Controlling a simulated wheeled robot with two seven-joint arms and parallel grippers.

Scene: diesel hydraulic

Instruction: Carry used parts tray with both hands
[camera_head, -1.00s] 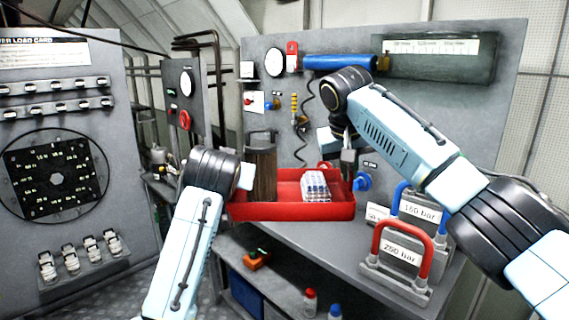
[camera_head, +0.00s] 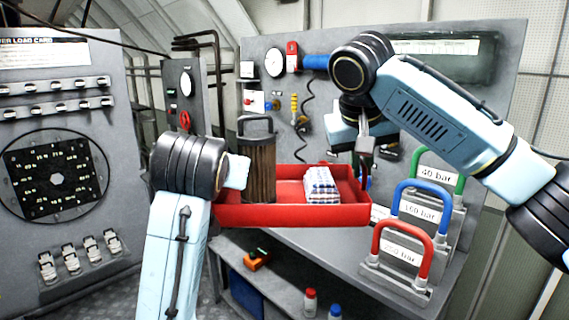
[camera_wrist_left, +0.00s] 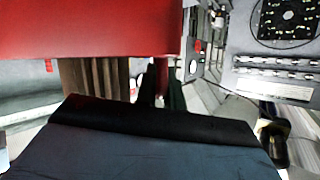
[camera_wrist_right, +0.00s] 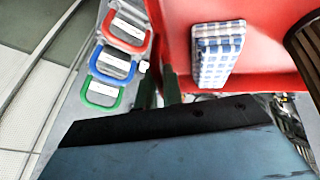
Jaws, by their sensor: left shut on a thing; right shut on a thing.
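The red used parts tray (camera_head: 290,215) is held between my two arms in front of the workbench. In it stand a brown pleated filter cylinder (camera_head: 262,172) with a dark handle at the left and a blue-and-white checked bundle (camera_head: 321,186) at the right. My right gripper (camera_head: 364,165) is shut on the tray's right wall; the right wrist view shows its fingers (camera_wrist_right: 160,88) at the red edge. My left gripper's fingers are hidden in the head view behind the wrist; in the left wrist view they (camera_wrist_left: 160,85) meet the tray's edge.
Red (camera_head: 402,250), blue and green handled weights with bar labels stand on the bench at the right. Below is a shelf with an orange item (camera_head: 257,260) and small bottles (camera_head: 310,302). A grey panel with a dark dial (camera_head: 57,178) stands at the left.

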